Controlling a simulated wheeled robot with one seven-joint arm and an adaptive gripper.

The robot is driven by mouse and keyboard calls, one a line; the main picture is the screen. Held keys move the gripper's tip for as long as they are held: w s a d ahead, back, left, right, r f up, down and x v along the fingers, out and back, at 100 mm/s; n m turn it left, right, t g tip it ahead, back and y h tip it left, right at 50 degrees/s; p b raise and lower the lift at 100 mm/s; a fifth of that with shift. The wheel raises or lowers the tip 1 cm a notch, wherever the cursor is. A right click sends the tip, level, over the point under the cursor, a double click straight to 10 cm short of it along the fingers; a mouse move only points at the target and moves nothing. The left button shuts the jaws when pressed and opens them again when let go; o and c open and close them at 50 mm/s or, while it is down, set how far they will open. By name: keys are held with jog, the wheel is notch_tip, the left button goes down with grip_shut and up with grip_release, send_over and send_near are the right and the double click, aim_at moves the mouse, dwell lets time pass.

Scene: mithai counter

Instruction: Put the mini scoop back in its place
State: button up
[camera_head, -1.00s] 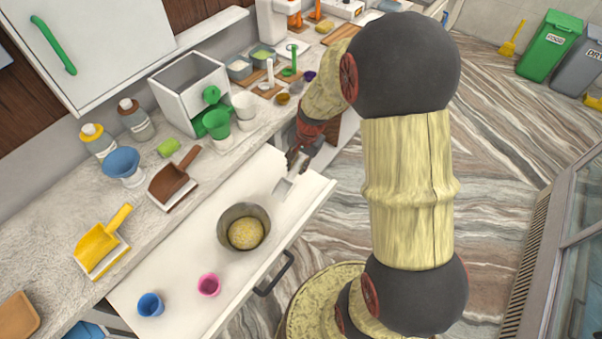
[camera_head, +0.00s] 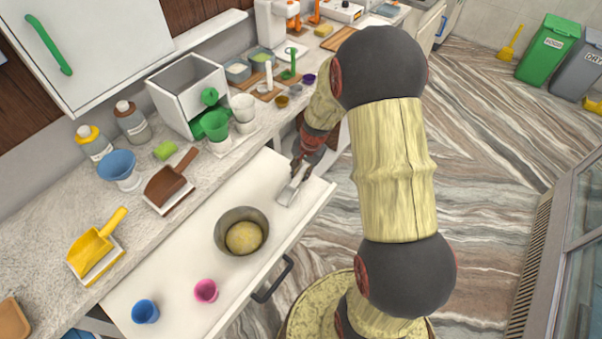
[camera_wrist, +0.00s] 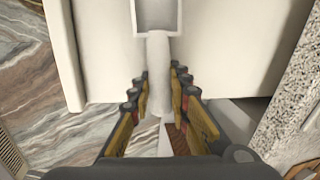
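The mini scoop (camera_head: 287,196) is small and pale, with a square open pan and a white handle. It is over the right end of the pulled-out white drawer (camera_head: 185,262); I cannot tell if it touches the drawer. In the wrist view the scoop's handle (camera_wrist: 158,72) runs between my fingers, with the pan pointing away from my gripper. My gripper (camera_head: 299,176) has its fingers closed in on both sides of the handle, and it shows so in the wrist view (camera_wrist: 160,92). My arm hides part of the counter's right end.
A metal pot (camera_head: 224,238) with a yellow ball, a pink cup (camera_head: 206,291) and a blue cup (camera_head: 145,311) stand in the drawer.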

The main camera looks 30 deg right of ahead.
jog(key=o, duration=0.5)
jog(key=shift+c, duration=0.2)
jog(key=shift+f, duration=0.1)
jog(key=s+a+r+n+t+p, duration=0.1)
jog(key=s+a+r+n, duration=0.15)
jog(key=r, duration=0.65)
jog(key=s+a+r+n+p, duration=0.1)
jog(key=a+r, duration=0.2)
jog(key=r, duration=0.7)
jog(key=s+a+r+n+t, duration=0.1)
jog(key=s+a+r+n, duration=0.3)
jog(key=s+r, duration=0.3)
jog(key=s+a+r+n+t+h, duration=0.1)
jog(key=s+a+r+n, duration=0.4)
jog(key=s, duration=0.5)
notch_tip(320, 180, up, 3)
jog(key=shift+s+a+f+t, duration=0.15)
jog(key=shift+s+a+t, duration=0.15)
jog(key=shift+a, duration=0.75)
